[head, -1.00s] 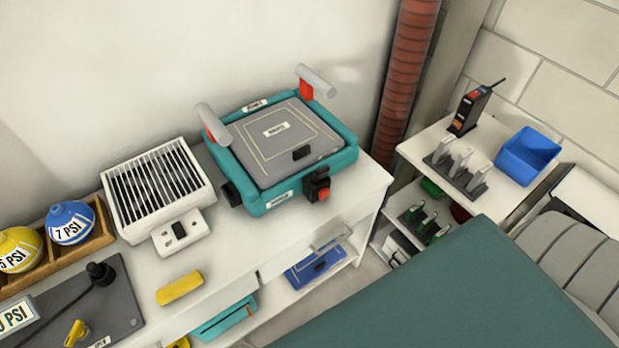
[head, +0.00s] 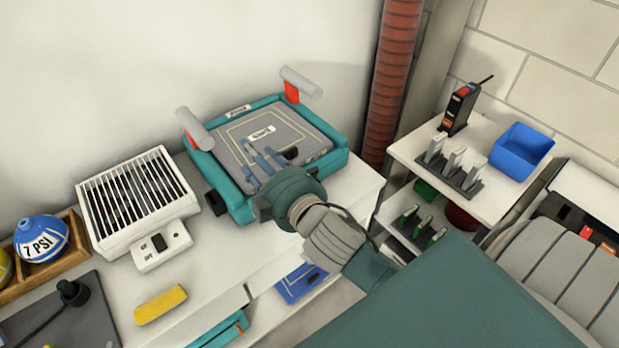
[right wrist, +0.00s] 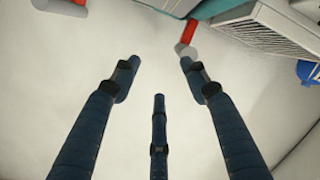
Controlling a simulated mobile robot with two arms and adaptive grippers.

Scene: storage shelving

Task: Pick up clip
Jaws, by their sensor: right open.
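Several upright white clip-like pieces (head: 455,160) stand in a dark rack on the right shelf unit. Similar green-based pieces (head: 422,228) stand on the shelf below. I cannot tell which of these is the clip. My right gripper (head: 262,162) is open in the head view, over the grey lid of the teal device (head: 322,170), left of the racks. In the right wrist view its fingers (right wrist: 158,76) are spread with nothing between them, facing the pale wall. My left gripper is not in view.
The teal device has raised handles (head: 302,84) near my right gripper. A white grille box (head: 140,205), a yellow block (head: 160,305) and a blue ball (head: 42,238) are further left. A black and red device (head: 459,108) and a blue bin (head: 521,152) flank the upper rack.

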